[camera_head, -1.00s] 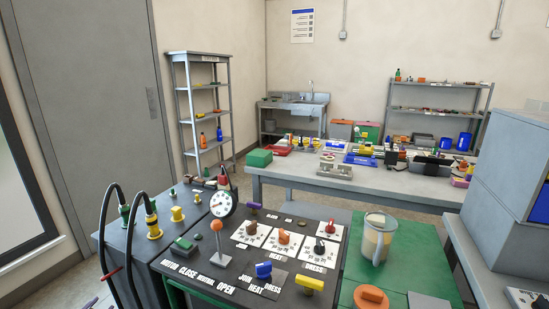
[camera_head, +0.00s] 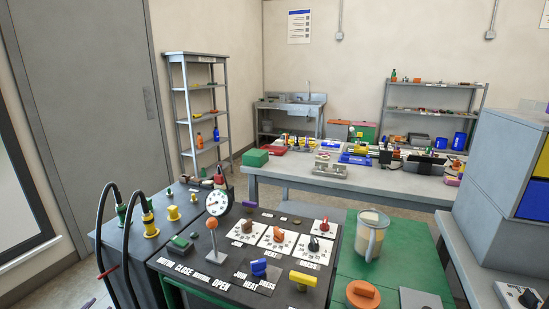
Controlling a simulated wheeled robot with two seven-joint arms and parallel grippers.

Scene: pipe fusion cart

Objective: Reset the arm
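The control panel (camera_head: 200,267) of the fusion cart is in the lower middle of the head view. An orange-knobbed lever (camera_head: 212,232) stands upright on it beside the motor, close, neutral and open labels. A blue selector (camera_head: 259,267) and a yellow handle (camera_head: 303,280) sit near the panel's front. Several small knobs on white plates, among them an orange one (camera_head: 279,236), sit behind them. A round gauge (camera_head: 218,202) stands at the panel's back left. Neither of my grippers is clearly visible; only a small purple piece at the lower left edge shows, and I cannot tell what it is.
A green surface (camera_head: 393,268) right of the panel holds a clear jug (camera_head: 370,238) and an orange disc (camera_head: 363,294). Black hoses (camera_head: 101,235) arch at the left. A workbench (camera_head: 290,177) with many items stands behind. A grey cabinet (camera_head: 485,165) stands at the right.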

